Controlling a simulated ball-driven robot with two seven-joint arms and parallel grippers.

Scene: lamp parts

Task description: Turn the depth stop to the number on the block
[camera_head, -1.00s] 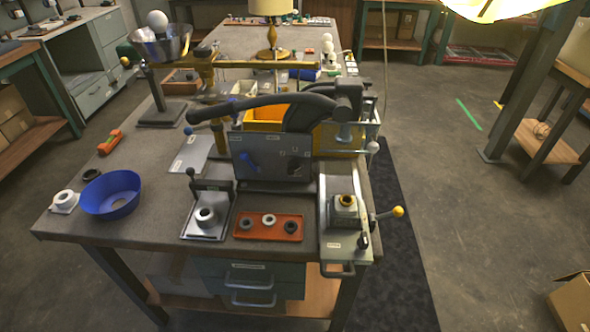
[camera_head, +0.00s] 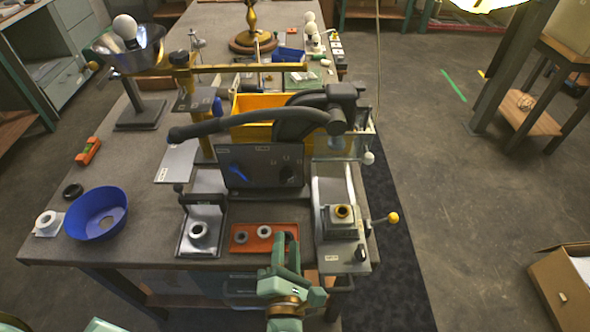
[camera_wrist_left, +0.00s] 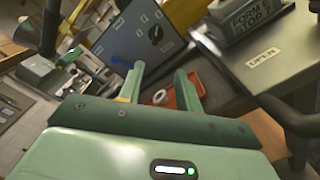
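My left gripper (camera_head: 285,240) is over the front edge of the bench, by the right end of the orange tray. In the left wrist view its two fingers (camera_wrist_left: 160,88) are apart with nothing between them. A grey block (camera_head: 342,218) with a brass-coloured ring on top stands on a metal plate to the right. The wrist view shows the block's lettering (camera_wrist_left: 250,15), which reads like "FORM STOP" and a digit I cannot read surely. A grey upright panel (camera_head: 262,168) carries a blue pointer (camera_head: 237,170) and a dark round part. I cannot tell which part is the depth stop.
The orange tray (camera_head: 243,245) holds small rings, partly hidden by my gripper. A long black lever (camera_head: 235,123) arches above the panel. A yellow-tipped handle (camera_head: 392,217) sticks out right. A blue bowl (camera_head: 97,213) stands left.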

